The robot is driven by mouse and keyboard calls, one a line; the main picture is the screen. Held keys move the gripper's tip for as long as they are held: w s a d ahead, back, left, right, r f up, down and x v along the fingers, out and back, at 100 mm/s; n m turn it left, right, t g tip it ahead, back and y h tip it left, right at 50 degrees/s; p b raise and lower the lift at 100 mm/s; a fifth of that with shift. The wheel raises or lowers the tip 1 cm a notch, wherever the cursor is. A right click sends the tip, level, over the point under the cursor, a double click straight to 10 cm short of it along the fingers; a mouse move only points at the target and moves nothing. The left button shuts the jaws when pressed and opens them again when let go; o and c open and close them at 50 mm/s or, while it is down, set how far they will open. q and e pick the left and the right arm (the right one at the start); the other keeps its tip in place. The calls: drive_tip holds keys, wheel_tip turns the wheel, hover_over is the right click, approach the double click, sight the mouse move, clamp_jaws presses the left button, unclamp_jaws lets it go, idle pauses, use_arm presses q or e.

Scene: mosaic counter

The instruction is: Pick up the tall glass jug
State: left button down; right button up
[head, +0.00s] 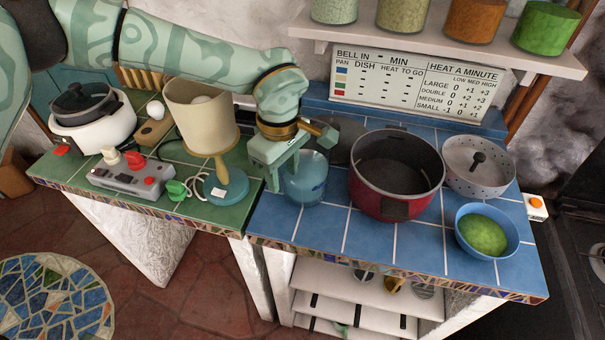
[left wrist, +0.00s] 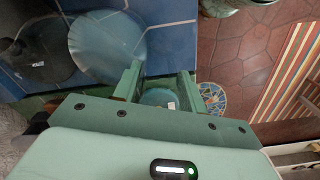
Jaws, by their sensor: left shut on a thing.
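The tall glass jug (head: 305,180) is see-through and bluish. In the head view it is upright at the left part of the blue-tiled counter, left of the red pot. My left gripper (head: 277,168) is at the jug's upper left side, shut on it with the fingers some way apart. The gripper hides part of the jug's top. In the left wrist view the fingers (left wrist: 158,88) show with a gap between them. What they grip is hard to make out there. My right gripper is not in view.
A red pot (head: 378,203) stands close right of the jug, with a colander (head: 460,180) and a blue bowl (head: 463,237) beyond. A lamp (head: 220,170) and a control box (head: 128,178) stand on the green counter at left. A shelf with jars (head: 430,42) hangs above.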

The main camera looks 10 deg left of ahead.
use_arm(q)
drive_tip(key=shift+w+r, duration=0.1)
drive_tip(key=shift+r, duration=0.05)
drive_tip(key=shift+r, duration=0.5)
wheel_tip(320, 180, up, 2)
drive_tip(key=shift+r+p, duration=0.15)
drive_tip(key=shift+p, duration=0.25)
drive_tip(key=s+r+p, duration=0.1)
drive_tip(key=s+r, duration=0.8)
drive_tip(key=s, duration=0.5)
drive_tip(key=shift+d+r, duration=0.2)
drive_tip(key=shift+r, duration=0.1)
drive_tip(key=c, duration=1.7)
unclamp_jaws()
clamp_jaws()
